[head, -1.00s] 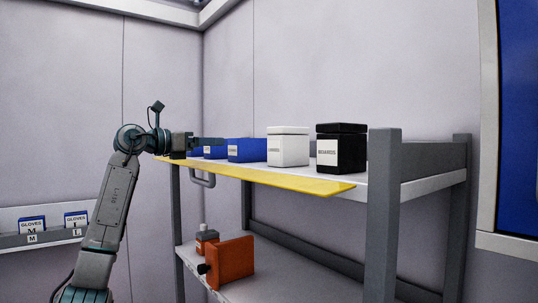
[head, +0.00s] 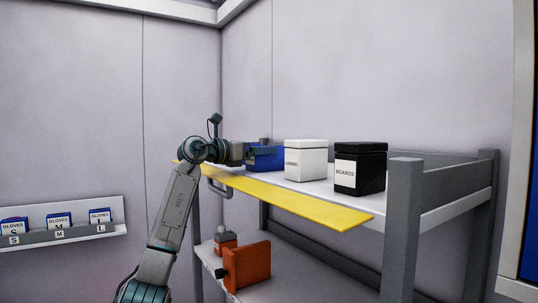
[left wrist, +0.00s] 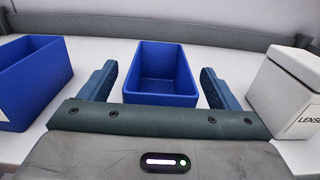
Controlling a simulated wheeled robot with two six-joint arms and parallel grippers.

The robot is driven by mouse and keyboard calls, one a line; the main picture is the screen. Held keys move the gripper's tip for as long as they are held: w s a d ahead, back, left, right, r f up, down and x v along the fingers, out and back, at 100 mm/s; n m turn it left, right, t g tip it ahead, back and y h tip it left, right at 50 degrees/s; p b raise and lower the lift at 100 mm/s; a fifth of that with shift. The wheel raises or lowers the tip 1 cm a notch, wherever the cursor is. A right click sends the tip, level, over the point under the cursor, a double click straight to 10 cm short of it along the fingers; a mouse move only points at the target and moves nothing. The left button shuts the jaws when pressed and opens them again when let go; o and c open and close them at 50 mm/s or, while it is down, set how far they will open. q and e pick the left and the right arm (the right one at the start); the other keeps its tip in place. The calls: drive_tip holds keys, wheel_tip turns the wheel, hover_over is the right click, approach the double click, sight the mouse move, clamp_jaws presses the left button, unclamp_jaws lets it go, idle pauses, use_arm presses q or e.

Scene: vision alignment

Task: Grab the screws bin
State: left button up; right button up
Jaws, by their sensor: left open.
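A blue open-top bin (head: 266,157) stands on the top shelf, left of the white box. It also shows in the left wrist view (left wrist: 160,97), empty inside. No label on it can be read, so I cannot tell if it is the screws bin. My left gripper (left wrist: 159,72) is open, with one finger on each side of this bin and gaps between. In the head view my left gripper (head: 246,153) is at the bin's left and partly covers it. A second blue bin (left wrist: 35,80) stands to the left in the wrist view. My right gripper is not in view.
A white box (head: 306,160) marked LENSES and a black box (head: 359,168) stand to the right on the shelf. A yellow strip (head: 290,200) edges the shelf. An orange object (head: 247,265) is on the lower shelf. A glove rack (head: 75,236) hangs at left.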

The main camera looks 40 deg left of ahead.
use_arm(q)
drive_tip(key=shift+w+d+r, duration=0.15)
drive_tip(key=shift+w+d, duration=0.05)
drive_tip(key=shift+w, duration=0.3)
drive_tip(key=shift+w+f, duration=0.2)
drive_tip(key=shift+s, duration=0.1)
drive_tip(key=c, duration=1.1)
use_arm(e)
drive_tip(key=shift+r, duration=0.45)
use_arm(q)
drive_tip(key=shift+r, duration=0.1)
